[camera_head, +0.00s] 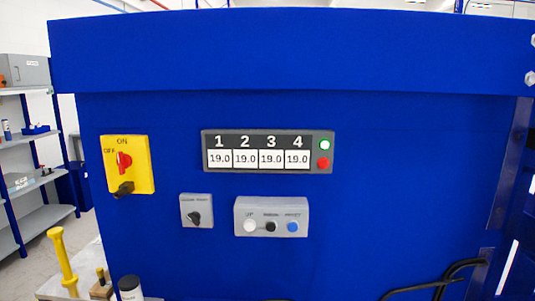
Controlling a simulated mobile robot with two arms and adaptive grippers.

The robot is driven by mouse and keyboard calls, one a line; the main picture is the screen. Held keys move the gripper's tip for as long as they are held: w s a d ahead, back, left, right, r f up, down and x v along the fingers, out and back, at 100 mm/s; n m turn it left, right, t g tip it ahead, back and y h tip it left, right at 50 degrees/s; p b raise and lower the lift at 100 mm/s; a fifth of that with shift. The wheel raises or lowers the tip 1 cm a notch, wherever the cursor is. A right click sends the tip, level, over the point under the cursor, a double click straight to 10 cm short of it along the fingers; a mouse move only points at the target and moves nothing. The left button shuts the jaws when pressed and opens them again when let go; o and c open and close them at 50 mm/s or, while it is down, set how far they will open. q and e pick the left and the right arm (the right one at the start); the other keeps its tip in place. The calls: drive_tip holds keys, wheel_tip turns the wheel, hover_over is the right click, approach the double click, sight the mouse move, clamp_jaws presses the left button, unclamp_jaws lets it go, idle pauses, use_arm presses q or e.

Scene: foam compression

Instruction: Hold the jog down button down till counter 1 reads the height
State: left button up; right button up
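The counter panel (267,152) is on the blue machine front, with windows numbered 1 to 4. Counter 1 (219,159) reads 19.0, and the others also read 19.0. Below it is a grey button box (271,217) with a white button (250,226), a black button (271,227) and a blue button (293,226) in a row. The white one seems labelled UP; the other labels are too small to read surely, so I cannot tell for certain which is jog down. Nothing visibly touches the buttons. Neither of my grippers is in view.
A yellow ON/OFF switch plate (143,164) and a grey selector switch box (196,211) sit left of the buttons. A yellow post (63,262) and a dark-lidded container (130,289) stand at lower left. Black cables (425,288) curve at lower right. The space before the panel is clear.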

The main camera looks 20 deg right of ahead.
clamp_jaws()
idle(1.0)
